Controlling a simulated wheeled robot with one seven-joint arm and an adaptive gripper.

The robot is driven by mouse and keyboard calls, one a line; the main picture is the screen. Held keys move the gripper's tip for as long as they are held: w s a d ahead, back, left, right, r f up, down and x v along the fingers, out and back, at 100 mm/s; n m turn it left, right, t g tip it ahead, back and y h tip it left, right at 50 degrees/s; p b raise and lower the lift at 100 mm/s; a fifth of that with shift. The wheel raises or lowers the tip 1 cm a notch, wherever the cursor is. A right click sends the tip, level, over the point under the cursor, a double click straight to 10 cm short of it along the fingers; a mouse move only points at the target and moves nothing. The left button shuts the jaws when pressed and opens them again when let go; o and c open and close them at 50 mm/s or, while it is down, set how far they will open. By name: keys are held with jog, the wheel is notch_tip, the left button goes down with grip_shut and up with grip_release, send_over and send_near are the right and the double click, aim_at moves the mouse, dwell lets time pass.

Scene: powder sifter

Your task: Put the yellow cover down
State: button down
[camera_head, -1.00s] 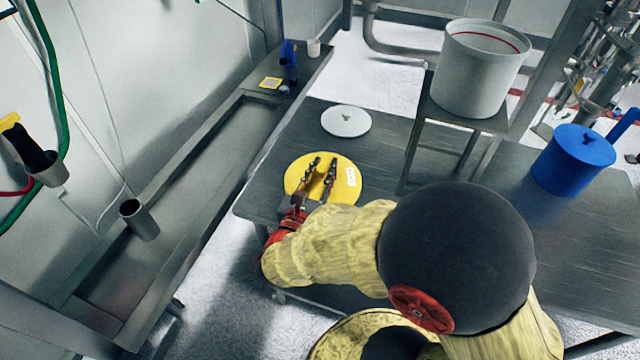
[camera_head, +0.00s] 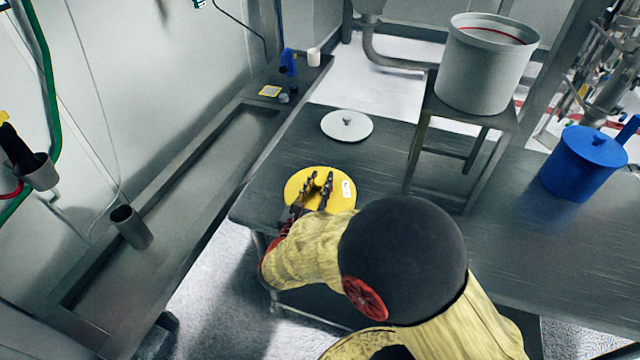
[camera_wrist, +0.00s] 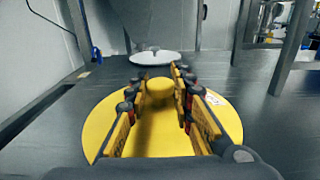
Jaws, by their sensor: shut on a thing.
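The yellow cover (camera_head: 301,187) is a round flat disc with a white label, at the near left part of the dark metal table (camera_head: 388,150). In the wrist view the yellow cover (camera_wrist: 108,112) has a raised yellow knob in its middle. My gripper (camera_head: 320,180) is over the cover. In the wrist view my gripper (camera_wrist: 160,88) has its fingers on both sides of the knob and is shut on it. The cover looks level and close to the tabletop. I cannot tell whether its underside touches the table, as that is hidden.
A white lid (camera_head: 346,126) lies on the table behind the yellow cover. A white bucket (camera_head: 487,65) stands on a metal stand (camera_head: 420,140) to the right. A blue lidded bucket (camera_head: 583,163) is farther right. A metal trough (camera_head: 190,200) runs along the left.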

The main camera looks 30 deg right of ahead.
jog(key=shift+f, duration=0.15)
jog(key=c, duration=1.5)
grip_release()
jog(key=shift+c, duration=0.2)
